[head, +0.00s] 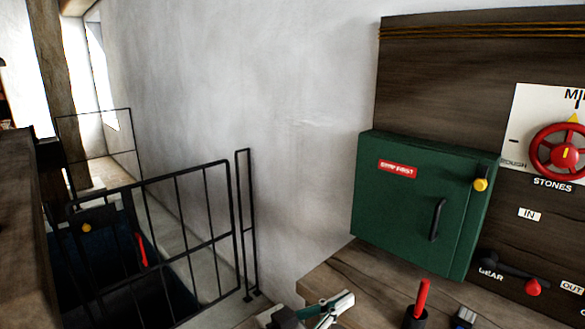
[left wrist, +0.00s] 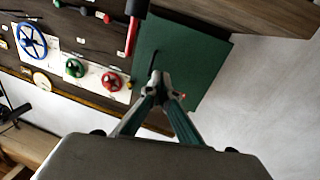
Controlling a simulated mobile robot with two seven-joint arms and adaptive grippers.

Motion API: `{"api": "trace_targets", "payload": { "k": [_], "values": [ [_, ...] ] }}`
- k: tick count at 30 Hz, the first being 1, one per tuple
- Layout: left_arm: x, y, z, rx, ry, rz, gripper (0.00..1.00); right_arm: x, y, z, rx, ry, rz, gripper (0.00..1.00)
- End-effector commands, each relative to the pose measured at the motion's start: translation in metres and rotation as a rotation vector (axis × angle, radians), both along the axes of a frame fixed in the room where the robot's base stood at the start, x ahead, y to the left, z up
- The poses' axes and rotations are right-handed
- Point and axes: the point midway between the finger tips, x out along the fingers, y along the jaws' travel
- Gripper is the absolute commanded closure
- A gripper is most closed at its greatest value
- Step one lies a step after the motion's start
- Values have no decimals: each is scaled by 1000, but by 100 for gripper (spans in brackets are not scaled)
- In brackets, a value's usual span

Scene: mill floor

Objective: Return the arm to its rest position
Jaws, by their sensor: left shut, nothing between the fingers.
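My left gripper (head: 334,308) shows at the bottom edge of the head view, in front of the wooden bench, with its arm mostly out of frame. In the left wrist view the two fingers of my left gripper (left wrist: 157,82) meet at their tips. They are shut with nothing between them. The green cabinet (head: 410,200) is closed and lies beyond the gripper, up and to the right. It also shows behind the fingers in the left wrist view (left wrist: 195,55). My right gripper is in neither view.
A red-handled tool (head: 422,296) stands in a dark cup on the bench (head: 345,275), right of my gripper. A red handwheel (head: 558,152) and gear lever (head: 510,271) are on the wooden panel. A black railing (head: 190,245) guards an opening at left.

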Motion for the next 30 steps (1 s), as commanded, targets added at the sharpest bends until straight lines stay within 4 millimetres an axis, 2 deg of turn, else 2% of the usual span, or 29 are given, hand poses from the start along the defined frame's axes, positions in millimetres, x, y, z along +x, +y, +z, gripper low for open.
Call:
{"api": "trace_targets", "payload": {
  "k": [1,5,10,14,18,21,24,27,30],
  "values": [
    [-2,12,-21,-1,29,43,100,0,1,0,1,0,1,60],
    [-4,51,-73,25,79,161,100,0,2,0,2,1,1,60],
    [-24,109,-148,102,153,314,100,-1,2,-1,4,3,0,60],
    [-54,159,-208,191,216,423,100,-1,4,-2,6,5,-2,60],
    [-101,214,-269,313,286,522,100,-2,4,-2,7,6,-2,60],
    [-136,249,-302,399,327,570,100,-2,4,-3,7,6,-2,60],
    [-164,274,-323,466,357,602,100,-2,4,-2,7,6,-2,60],
    [-183,290,-335,510,374,620,100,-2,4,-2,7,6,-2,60],
    [-191,298,-341,531,381,626,100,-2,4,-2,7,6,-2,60]
  ]
}}
